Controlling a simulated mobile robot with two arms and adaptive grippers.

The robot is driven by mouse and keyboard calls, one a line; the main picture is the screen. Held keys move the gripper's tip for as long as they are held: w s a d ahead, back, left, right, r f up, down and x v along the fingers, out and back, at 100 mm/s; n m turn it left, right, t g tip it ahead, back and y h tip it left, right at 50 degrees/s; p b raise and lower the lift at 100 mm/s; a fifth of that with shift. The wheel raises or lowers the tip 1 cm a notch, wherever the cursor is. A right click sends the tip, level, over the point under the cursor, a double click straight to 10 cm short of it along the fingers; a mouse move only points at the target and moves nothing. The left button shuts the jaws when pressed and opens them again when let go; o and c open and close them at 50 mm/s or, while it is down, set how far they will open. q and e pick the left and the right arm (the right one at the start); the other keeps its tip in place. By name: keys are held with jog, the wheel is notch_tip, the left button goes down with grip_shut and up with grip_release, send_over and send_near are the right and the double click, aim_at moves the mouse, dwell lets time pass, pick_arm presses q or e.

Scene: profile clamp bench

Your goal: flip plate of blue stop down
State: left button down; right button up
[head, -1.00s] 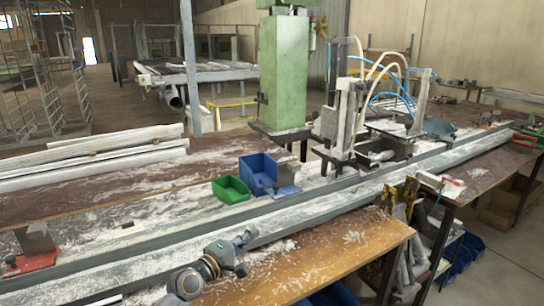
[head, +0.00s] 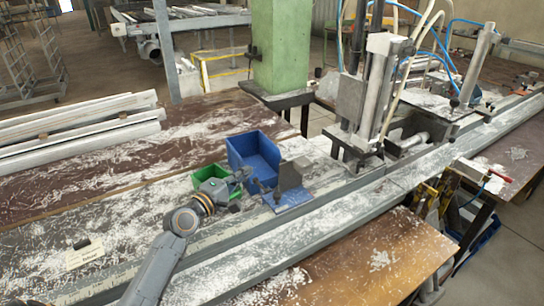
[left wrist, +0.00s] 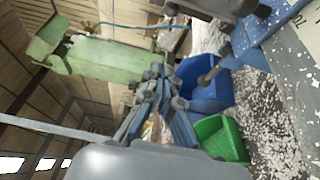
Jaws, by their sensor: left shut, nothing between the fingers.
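The blue stop has a blue base (head: 292,199) on the near grey rail, right of the bins, with a grey plate (head: 291,175) standing upright on it. Part of the blue base (left wrist: 262,32) shows at the top right of the left wrist view. My left gripper (head: 262,186) is shut and empty, just left of the stop. Whether it touches the stop I cannot tell. In the left wrist view its fingers (left wrist: 155,92) are together in front of the bins. My right gripper is not in view.
A blue bin (head: 238,148) and a green bin (head: 173,188) stand behind my left gripper. The clamp unit (head: 376,95), with hoses, stands right of the stop. A green column (head: 278,45) rises behind. White shavings cover the bench and rails.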

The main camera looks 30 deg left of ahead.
aim_at(292, 176)
pick_arm(q)
jog(key=w+d+p, duration=0.3)
jog(key=w+d, duration=0.2)
jog(key=w, duration=0.2)
jog(key=shift+w+p, duration=0.4)
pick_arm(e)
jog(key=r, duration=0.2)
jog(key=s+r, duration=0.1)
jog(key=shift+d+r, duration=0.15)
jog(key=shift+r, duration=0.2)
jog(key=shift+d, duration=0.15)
